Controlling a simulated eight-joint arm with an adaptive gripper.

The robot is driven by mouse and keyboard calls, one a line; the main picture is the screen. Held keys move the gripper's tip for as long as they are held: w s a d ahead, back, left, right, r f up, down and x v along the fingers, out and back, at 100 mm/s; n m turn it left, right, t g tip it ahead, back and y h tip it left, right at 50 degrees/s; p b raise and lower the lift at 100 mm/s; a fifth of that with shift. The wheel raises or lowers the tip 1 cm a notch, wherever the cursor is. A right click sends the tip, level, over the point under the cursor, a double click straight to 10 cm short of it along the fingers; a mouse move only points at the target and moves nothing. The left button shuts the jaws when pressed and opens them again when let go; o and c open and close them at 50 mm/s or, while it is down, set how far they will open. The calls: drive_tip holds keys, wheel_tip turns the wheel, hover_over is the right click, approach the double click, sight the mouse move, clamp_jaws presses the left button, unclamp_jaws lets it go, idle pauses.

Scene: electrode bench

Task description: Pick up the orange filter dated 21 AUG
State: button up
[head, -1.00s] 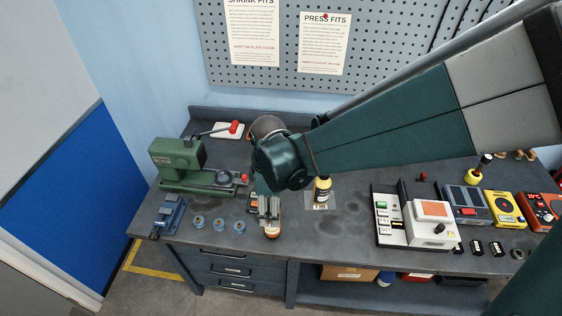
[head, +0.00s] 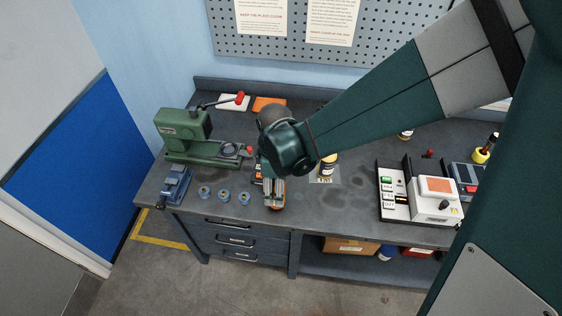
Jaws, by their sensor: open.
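My gripper (head: 274,198) points down over the front middle of the bench, with its grey fingers open. An orange item (head: 277,208) shows right at the fingertips, mostly covered by them. I cannot tell whether the fingers touch it or only stand around it. More orange and dark pieces (head: 258,179) show just left of my gripper, partly hidden behind it. No date can be read on any of them, so I cannot tell which one bears 21 AUG.
Several small blue-rimmed round parts (head: 224,196) stand left of my gripper. A blue vise (head: 174,186) and a green press (head: 186,137) are farther left. A yellow-labelled bottle (head: 328,165) stands close on the right. A white device (head: 436,200) stands farther right. Bare bench (head: 345,210) lies between.

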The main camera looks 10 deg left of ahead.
idle(0.5)
drive_tip(key=c, duration=1.2)
drive_tip(key=shift+r, duration=0.1)
drive_tip(key=shift+r+p, duration=0.3)
drive_tip(key=shift+r, duration=4.65)
